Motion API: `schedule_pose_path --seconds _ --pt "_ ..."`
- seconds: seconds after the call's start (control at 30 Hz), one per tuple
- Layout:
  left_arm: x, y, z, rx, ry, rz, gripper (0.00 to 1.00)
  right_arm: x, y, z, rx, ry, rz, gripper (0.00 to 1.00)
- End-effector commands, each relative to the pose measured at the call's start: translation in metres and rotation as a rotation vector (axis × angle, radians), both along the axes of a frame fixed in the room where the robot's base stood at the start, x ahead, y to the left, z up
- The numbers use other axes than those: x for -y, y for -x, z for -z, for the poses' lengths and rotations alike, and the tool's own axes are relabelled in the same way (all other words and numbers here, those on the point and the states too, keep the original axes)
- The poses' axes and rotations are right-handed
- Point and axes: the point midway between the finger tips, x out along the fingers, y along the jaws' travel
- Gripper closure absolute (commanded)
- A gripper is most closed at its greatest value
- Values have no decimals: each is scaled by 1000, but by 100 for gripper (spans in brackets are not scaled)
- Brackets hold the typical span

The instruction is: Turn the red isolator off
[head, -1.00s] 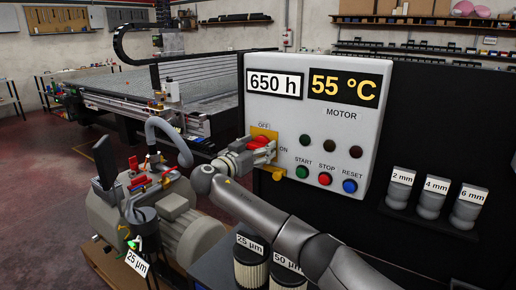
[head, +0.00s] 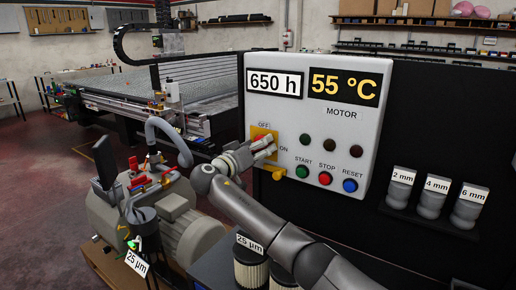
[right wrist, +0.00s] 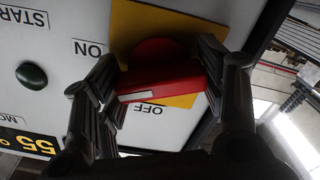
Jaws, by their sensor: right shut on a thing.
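The red isolator handle (head: 261,138) sits on a yellow plate on the front of the grey motor control box (head: 340,118), between the OFF label above and the ON label at its right. In the right wrist view, the red handle (right wrist: 165,82) lies across the picture, with its white mark at the left end, the side where ON is printed. My right gripper (head: 265,148) is shut on the handle, with one finger at each end of it in the wrist view. The fingers hide part of the handle in the head view. My left gripper is not in view.
Green START (head: 302,171), red STOP (head: 325,178) and blue RESET (head: 349,186) buttons are right of the isolator. A grey pump (head: 180,225) with a hose stands at the left. A filter marked 25 µm (head: 249,265) stands below my right arm.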

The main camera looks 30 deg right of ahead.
Motion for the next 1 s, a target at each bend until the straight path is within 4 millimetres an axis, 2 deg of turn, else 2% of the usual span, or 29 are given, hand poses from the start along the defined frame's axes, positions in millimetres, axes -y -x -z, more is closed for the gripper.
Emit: schedule_pose_path --seconds 0.47,1.0 --pt "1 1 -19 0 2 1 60 0 0 -1 -421 172 0 60" --pt "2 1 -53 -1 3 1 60 0 0 -2 -862 354 1 60"
